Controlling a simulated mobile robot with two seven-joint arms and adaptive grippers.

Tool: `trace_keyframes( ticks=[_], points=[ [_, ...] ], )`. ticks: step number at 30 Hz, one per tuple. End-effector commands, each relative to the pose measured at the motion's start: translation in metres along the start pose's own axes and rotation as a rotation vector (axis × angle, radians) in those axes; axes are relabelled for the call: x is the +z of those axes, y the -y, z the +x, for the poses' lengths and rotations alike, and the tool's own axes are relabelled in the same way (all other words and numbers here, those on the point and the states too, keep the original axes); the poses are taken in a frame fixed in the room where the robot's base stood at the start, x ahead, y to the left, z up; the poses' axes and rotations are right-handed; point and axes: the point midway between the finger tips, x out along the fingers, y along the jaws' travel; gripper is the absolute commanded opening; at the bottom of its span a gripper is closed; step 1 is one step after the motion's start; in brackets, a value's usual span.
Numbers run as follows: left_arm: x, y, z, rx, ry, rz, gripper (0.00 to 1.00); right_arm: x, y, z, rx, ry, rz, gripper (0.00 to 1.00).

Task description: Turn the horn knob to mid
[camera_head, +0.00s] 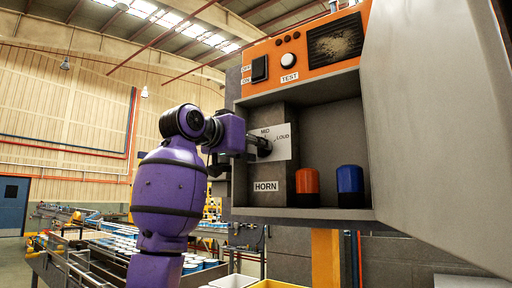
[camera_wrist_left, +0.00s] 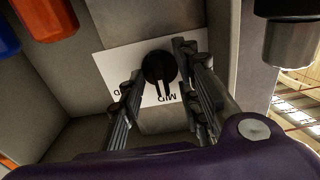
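The horn knob (camera_wrist_left: 158,68) is a round black knob on a white label plate (camera_wrist_left: 105,58) in the left wrist view, which sees the panel upside down. Its pointer ridge points toward the MID lettering. LOUD is partly hidden behind a finger. My left gripper (camera_wrist_left: 157,72) is open, with one finger on each side of the knob; whether either touches it I cannot tell. In the head view my purple left arm reaches in from the left, and the left gripper (camera_head: 256,144) is at the plate, largely covering the knob. My right gripper is out of view.
A red cylinder (camera_head: 307,183) and a blue cylinder (camera_head: 350,180) stand right of the HORN label. Above is an orange panel (camera_head: 370,53) with a switch and TEST button. A large grey panel (camera_head: 435,130) fills the right side.

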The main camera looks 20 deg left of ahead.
Motion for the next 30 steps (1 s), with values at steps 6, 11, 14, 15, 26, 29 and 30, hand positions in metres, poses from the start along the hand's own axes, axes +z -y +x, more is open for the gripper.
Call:
trace_keyframes(
  ticks=[6,11,14,15,26,29,30],
  points=[
    [-0.002,0.001,-0.012,-0.002,-0.004,0.001,0.31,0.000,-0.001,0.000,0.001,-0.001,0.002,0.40],
    [-0.001,0.002,-0.043,-0.004,-0.005,0.002,0.31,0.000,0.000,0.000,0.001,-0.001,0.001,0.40],
    [-0.002,0.001,-0.066,-0.004,-0.004,0.002,0.31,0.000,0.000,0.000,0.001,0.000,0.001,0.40],
    [-0.001,0.001,-0.074,-0.004,-0.005,0.002,0.31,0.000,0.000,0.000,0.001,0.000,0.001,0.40],
    [0.000,0.000,-0.119,0.000,-0.001,0.000,0.31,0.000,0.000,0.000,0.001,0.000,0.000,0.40],
    [0.000,0.000,-0.121,0.000,0.000,0.000,0.31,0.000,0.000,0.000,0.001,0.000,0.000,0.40],
    [0.000,0.000,-0.121,0.000,0.001,0.000,0.31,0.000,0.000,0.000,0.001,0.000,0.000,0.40]
  ],
)
